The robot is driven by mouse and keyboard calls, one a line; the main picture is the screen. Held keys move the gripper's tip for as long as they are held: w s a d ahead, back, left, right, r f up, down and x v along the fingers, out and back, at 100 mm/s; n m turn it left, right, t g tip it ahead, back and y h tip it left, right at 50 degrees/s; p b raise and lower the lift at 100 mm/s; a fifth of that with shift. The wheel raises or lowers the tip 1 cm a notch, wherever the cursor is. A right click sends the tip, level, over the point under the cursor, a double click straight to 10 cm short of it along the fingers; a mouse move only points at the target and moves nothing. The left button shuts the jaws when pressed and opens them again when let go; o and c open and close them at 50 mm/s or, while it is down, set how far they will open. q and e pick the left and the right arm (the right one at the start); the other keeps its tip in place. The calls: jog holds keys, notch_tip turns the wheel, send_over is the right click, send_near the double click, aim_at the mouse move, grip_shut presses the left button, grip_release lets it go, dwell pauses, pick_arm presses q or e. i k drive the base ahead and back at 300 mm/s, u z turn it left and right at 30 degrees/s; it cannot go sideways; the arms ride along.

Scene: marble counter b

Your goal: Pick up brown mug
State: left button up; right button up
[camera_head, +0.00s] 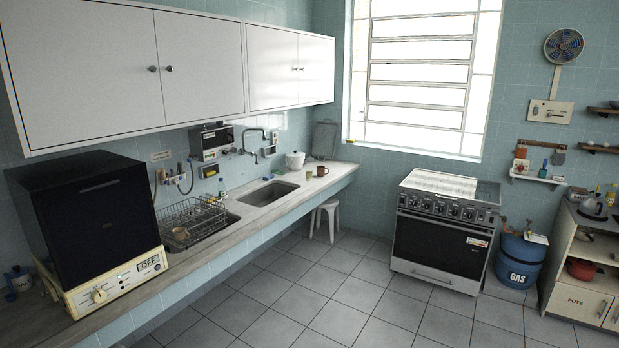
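A small brown mug (321,170) stands on the far end of the counter (335,175), near the window corner. A small green cup (308,176) stands just left of it. Another small brownish cup (180,233) is at the dish rack, too small to make out well. Neither of my grippers shows in the head view.
The counter runs along the left wall with a dark appliance (95,205), a dish rack (192,218), a sink (268,193) and a white pot (294,160). A white stool (326,212) stands under its far end. A stove (445,230) stands right; the middle floor is clear.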

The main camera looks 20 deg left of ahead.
aim_at(320, 169)
jog(key=u, duration=0.15)
jog(key=i, duration=0.3)
jog(key=u, duration=0.95)
jog(key=i, duration=1.3)
jog(key=u, duration=0.45)
jog(key=i, duration=1.8)
jog(key=z, duration=0.75)
jog(key=i, duration=0.6)
jog(key=z, duration=0.05)
jog(key=k, duration=0.35)
jog(key=z, duration=1.65)
